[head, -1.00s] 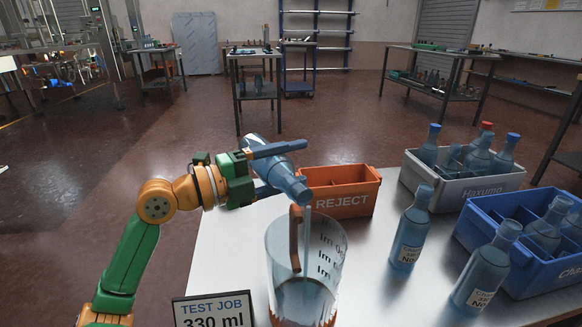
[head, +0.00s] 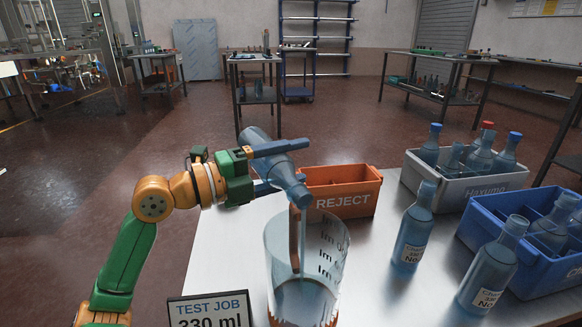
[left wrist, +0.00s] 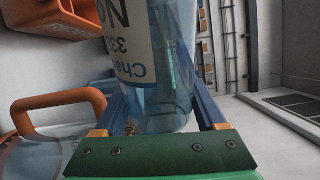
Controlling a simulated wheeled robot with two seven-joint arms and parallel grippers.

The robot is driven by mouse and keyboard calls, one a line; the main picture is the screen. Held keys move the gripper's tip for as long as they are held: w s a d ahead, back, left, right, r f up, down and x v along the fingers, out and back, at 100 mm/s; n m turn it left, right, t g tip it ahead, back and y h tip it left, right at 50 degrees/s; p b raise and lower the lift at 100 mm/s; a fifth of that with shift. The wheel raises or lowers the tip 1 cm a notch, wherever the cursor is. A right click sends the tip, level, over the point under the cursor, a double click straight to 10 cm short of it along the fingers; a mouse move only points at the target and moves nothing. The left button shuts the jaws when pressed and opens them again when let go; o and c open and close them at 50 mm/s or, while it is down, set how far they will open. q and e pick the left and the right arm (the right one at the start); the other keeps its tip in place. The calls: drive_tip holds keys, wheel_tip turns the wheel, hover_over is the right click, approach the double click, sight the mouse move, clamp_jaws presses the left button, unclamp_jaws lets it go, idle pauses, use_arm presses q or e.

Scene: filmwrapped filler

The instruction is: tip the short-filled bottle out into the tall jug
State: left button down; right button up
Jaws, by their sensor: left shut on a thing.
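The blue bottle (head: 277,165) is tilted mouth-down to the right, held by my left gripper (head: 272,165). Its mouth (head: 302,201) is above the tall jug (head: 325,262), and a thin stream seems to run from it into the jug. The jug is clear, with printed marks and a brown-orange handle (head: 295,240); some liquid shows low in it. In the left wrist view the bottle (left wrist: 160,75) lies between the fingers with its label showing, and the jug's handle (left wrist: 60,105) is at the left. My right gripper is not in view.
An orange REJECT bin (head: 341,201) stands behind the jug. Two labelled bottles, one nearer (head: 489,270) and one farther (head: 413,230), stand at the right. A grey crate (head: 466,183) and a blue crate (head: 535,275) hold bottles. A TEST JOB sign (head: 210,309) stands front left.

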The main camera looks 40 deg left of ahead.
use_arm(q)
drive_tip(key=shift+d+r+m+b, duration=0.1)
drive_tip(key=shift+m+b, duration=0.2)
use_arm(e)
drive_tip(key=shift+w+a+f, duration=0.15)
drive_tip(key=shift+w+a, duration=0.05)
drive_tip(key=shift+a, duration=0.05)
use_arm(q)
drive_tip(key=shift+s+d+r+m+b, duration=0.15)
drive_tip(key=shift+r+m+b, duration=0.25)
drive_tip(key=shift+r+m, duration=0.4)
drive_tip(key=shift+f, duration=0.1)
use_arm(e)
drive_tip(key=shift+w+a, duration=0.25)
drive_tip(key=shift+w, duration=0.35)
use_arm(q)
drive_tip(key=shift+d, duration=0.1)
idle(0.6)
